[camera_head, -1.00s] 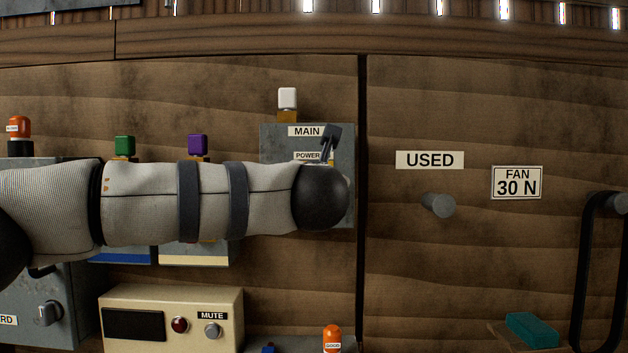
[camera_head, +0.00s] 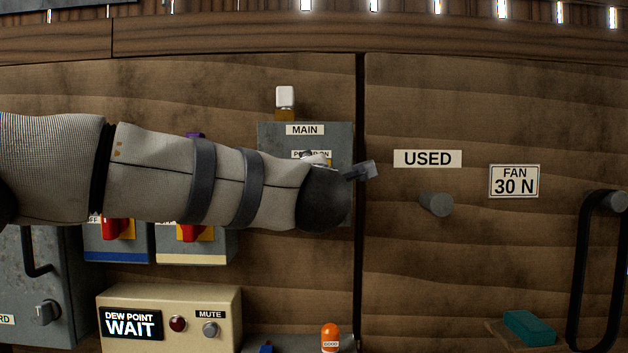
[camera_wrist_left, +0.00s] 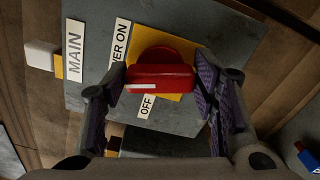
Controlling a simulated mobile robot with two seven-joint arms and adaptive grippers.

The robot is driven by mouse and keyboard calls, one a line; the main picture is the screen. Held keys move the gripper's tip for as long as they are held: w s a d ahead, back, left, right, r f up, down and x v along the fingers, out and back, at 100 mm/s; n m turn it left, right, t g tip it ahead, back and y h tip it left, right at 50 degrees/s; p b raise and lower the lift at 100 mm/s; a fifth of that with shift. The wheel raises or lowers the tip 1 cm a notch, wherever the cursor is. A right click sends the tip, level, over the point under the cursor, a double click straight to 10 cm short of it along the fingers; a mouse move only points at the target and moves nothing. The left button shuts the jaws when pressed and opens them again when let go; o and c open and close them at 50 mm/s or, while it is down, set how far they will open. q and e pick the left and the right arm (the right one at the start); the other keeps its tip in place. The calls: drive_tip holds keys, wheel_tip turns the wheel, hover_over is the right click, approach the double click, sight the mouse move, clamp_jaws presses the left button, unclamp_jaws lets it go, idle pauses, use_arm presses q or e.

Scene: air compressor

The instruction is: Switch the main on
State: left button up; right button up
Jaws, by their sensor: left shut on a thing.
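The main switch box (camera_head: 335,140) is a grey box labelled MAIN on the wooden wall, partly hidden behind my left arm in the head view. The wrist view shows its red switch handle (camera_wrist_left: 160,78) on a yellow plate, between a POWER ON label (camera_wrist_left: 119,42) and an OFF label (camera_wrist_left: 147,105). My left gripper (camera_wrist_left: 163,74) is shut on this handle, one finger at each end. In the head view one dark finger sticks out to the right of the wrist. My right gripper is not in view.
A white-capped lamp (camera_head: 285,98) stands on top of the box. Below left, a beige panel (camera_head: 215,302) has a lit display reading DEW POINT WAIT (camera_head: 130,323). Red switches (camera_head: 190,232) sit just under my arm. A grey peg (camera_head: 437,204) sticks out at the right.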

use_arm(q)
drive_tip(key=shift+m, duration=1.9)
drive_tip(key=o, duration=1.2)
drive_tip(key=shift+c, duration=0.2)
drive_tip(key=shift+f, duration=0.1)
drive_tip(key=shift+s, duration=0.1)
